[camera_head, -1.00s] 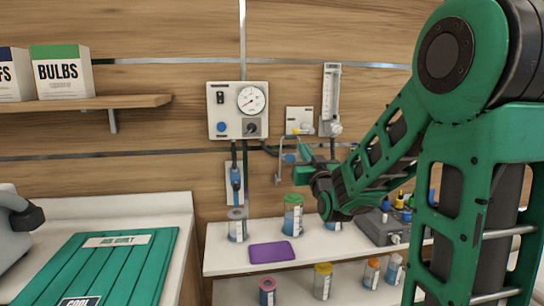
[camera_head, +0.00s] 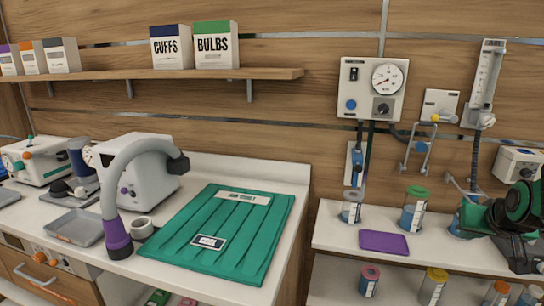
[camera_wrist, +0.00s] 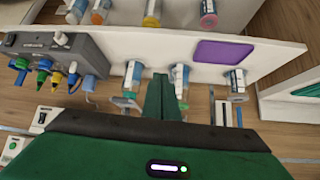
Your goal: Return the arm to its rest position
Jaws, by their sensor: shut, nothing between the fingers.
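My green gripper (camera_wrist: 165,97) shows in the wrist view with its fingers together and nothing between them. It points toward the shelf unit with the jars.
A purple mat (camera_head: 384,243) and a grey-lidded jar (camera_head: 351,206) are on the upper shelf (camera_head: 335,232). Several jars stand on the shelf below. At left, a counter (camera_head: 277,176) bears a green ribbed pad (camera_head: 250,235), a lamp-like curved arm (camera_head: 117,160) and a tray (camera_head: 75,228).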

